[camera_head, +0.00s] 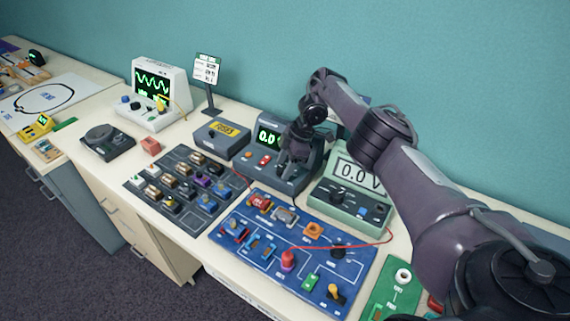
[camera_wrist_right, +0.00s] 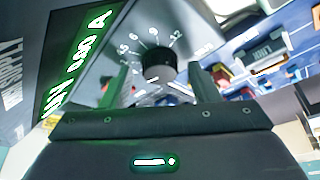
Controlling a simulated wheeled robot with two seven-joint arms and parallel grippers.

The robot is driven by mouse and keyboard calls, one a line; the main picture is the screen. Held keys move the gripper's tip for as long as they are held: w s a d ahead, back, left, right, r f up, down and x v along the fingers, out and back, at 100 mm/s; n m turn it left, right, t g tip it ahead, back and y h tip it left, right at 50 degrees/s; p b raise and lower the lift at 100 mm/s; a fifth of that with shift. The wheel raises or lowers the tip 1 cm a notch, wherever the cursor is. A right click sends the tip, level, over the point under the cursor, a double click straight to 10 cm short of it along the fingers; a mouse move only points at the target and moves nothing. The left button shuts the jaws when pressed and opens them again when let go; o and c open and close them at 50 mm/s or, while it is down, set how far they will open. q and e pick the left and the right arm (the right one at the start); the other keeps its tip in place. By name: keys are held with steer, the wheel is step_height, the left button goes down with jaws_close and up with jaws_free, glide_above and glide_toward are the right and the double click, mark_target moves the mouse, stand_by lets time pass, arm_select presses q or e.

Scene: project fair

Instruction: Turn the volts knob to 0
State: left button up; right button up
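The dark grey power supply (camera_head: 243,160) stands at the back of the bench, with a green display (camera_head: 267,138) partly covered by my right arm. In the right wrist view its round black volts knob (camera_wrist_right: 158,65) has a printed dial with numbers such as 6, 12 and 15 around it. The display (camera_wrist_right: 85,62) shows 0.00 A and a cut-off V reading. My right gripper (camera_head: 289,160) points down at the panel. In the wrist view its two fingers (camera_wrist_right: 160,82) are apart, with the knob between them; I cannot tell whether they touch it. My left gripper is out of view.
A green meter (camera_head: 322,190) reading 0.0 V stands to the right. A blue circuit board (camera_head: 300,240) with a red wire lies in front. A component tray (camera_head: 140,187), a yellow-labelled box (camera_head: 212,143) and an oscilloscope (camera_head: 172,75) are to the left.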

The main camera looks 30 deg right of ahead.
steer(key=p+v, duration=0.6)
steer(key=v, duration=0.1)
steer(key=shift+d+r, duration=0.2)
steer(key=shift+r, duration=0.15)
steer(key=shift+s, duration=0.1)
stand_by(0.4)
